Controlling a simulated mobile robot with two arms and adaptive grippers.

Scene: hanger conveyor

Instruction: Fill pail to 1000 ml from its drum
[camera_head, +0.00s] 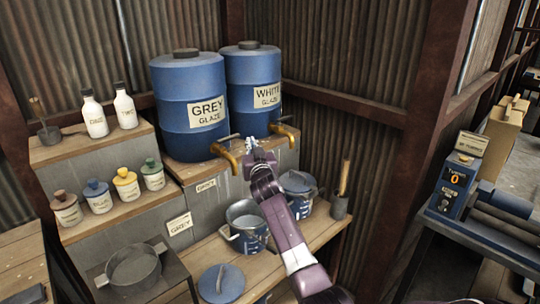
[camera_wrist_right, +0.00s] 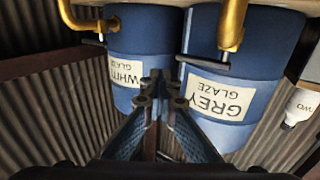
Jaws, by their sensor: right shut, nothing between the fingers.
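A blue drum labelled GREY GLAZE (camera_head: 188,88) and a blue drum labelled WHITE GLAZE (camera_head: 252,72) stand on a raised step. Each has a brass tap, the grey one (camera_head: 228,158) and the white one (camera_head: 291,135). Both drums show upside down in the right wrist view, grey (camera_wrist_right: 250,65) and white (camera_wrist_right: 135,50). An open blue pail (camera_head: 246,240) with white marks stands on the lower bench; its fill level cannot be read. A second blue pail (camera_head: 299,190) is partly behind my arm. My right gripper (camera_head: 256,148) is shut and empty, between the taps.
A blue lid (camera_head: 221,284) lies on the bench front. A grey pot (camera_head: 133,268) stands at lower left. Bottles and coloured jars (camera_head: 125,184) fill the left shelves. A holder with a wooden-handled tool (camera_head: 341,200) stands right of the pails, near a steel post (camera_head: 425,120).

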